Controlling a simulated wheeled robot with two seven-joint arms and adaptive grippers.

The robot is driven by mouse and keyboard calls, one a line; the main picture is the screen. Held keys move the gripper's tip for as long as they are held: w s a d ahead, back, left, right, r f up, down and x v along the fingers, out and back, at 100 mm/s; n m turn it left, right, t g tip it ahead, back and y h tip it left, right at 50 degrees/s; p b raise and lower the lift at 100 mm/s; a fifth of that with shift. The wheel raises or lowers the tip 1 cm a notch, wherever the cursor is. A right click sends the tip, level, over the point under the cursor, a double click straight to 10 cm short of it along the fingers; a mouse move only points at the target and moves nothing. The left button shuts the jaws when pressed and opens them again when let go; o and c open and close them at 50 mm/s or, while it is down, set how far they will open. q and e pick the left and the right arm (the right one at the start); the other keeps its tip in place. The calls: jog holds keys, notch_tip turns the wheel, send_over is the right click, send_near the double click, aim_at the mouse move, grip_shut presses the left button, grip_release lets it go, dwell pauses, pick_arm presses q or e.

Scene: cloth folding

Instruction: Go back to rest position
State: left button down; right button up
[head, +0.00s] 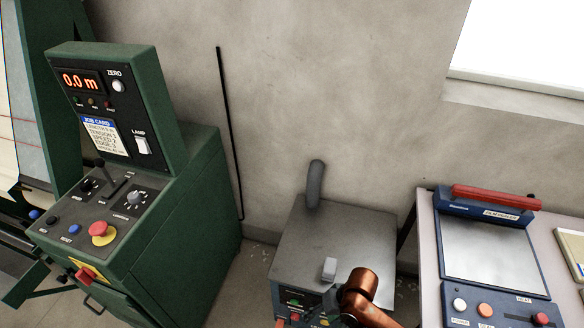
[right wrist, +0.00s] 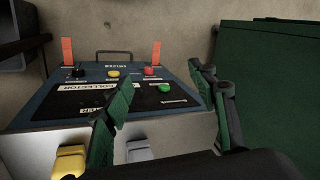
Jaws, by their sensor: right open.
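My right gripper (right wrist: 160,76) shows in the right wrist view with its two dark green fingers spread apart and nothing between them. Behind and between the fingers is a dark control panel (right wrist: 80,72) with a green button (right wrist: 165,88), and its lettering appears upside down. I cannot tell whether a finger touches the panel. In the head view, a copper-coloured part of my arm shows at the bottom, in front of a grey cabinet (head: 335,240); the fingers cannot be made out there. My left gripper is in neither view.
A green console (head: 180,200) with a display and a red stop button (head: 103,230) stands at left. A pale table (head: 428,255) at right carries a blue sealing device (head: 490,262) with a red handle. A dark pipe (head: 315,185) rises at the cabinet's back.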

jog(key=s+d+f+m+t+h, duration=0.1)
jog(key=s+d+f+h, duration=0.15)
jog(key=s+d, duration=0.95)
jog(key=s+d+f+t+h, duration=0.1)
jog(key=s+d+f+h, duration=0.15)
jog(key=s+d, duration=0.95)
jog(key=s+a+f+p+x, duration=0.1)
jog(key=s+x, duration=0.1)
jog(key=x, duration=1)
jog(key=s+p+x, duration=0.1)
jog(key=s+x, duration=0.2)
jog(key=x, duration=1)
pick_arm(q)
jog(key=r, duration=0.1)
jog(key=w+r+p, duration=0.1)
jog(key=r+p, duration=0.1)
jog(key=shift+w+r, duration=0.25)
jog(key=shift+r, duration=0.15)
pick_arm(e)
jog(key=s+f+n+g, duration=0.1)
jog(key=s+f, duration=1.5)
jog(key=s, duration=0.4)
jog(key=shift+a+g+y, duration=0.25)
jog(key=shift+g+y, duration=0.15)
